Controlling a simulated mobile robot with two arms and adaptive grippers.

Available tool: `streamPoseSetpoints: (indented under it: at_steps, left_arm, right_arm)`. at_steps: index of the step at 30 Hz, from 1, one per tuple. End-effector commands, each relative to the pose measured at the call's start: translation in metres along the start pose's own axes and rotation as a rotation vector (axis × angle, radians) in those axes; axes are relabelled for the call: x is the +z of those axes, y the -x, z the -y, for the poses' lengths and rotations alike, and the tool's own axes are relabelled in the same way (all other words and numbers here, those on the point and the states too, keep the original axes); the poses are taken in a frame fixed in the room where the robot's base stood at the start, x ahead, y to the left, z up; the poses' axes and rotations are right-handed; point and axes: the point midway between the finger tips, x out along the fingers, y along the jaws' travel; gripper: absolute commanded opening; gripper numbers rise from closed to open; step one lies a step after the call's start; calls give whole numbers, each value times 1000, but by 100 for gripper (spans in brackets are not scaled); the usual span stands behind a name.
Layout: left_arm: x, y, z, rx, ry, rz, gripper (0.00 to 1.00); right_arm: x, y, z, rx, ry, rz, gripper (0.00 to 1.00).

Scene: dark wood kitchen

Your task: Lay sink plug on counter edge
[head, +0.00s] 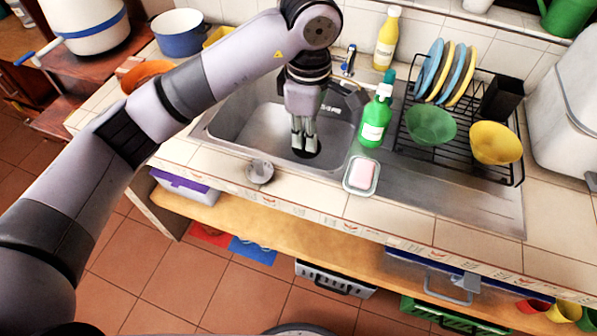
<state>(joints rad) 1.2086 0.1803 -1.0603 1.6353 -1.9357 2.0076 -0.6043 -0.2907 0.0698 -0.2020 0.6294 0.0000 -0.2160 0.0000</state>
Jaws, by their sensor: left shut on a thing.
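My left gripper (303,146) points down over the front part of the steel sink basin (258,125). Its fingers are closed on the sink plug (305,154), a dark round disc at the fingertips. The fingers hide the top of the plug, and I cannot tell whether it touches the basin floor. The tiled counter edge (220,178) runs along the front of the sink. My right gripper is not in view.
A round metal piece (260,171) lies on the front counter. A soap dish (361,176) with pink soap, a green bottle (376,117) and a dish rack (459,127) stand to the right. The tap (348,62) is behind. Counter tiles left of the metal piece are clear.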

Motion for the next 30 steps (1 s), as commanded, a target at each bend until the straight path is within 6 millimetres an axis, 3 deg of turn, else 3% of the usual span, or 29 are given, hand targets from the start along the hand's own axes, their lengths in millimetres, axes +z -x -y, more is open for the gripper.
streamPoseSetpoints:
  at_steps: [6, 10, 24, 30]
  left_arm:
    - [1, -56, 2, -7, 0, 3, 0]
    - [0, -80, 1, -3, 0, 1, 0]
    - [0, -134, 0, -1, 0, 0, 0]
    - [0, -138, 0, 2, -2, 1, 0]
  right_arm:
    - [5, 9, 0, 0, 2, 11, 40]
    - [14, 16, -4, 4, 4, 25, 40]
    - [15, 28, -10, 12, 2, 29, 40]
    - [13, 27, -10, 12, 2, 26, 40]
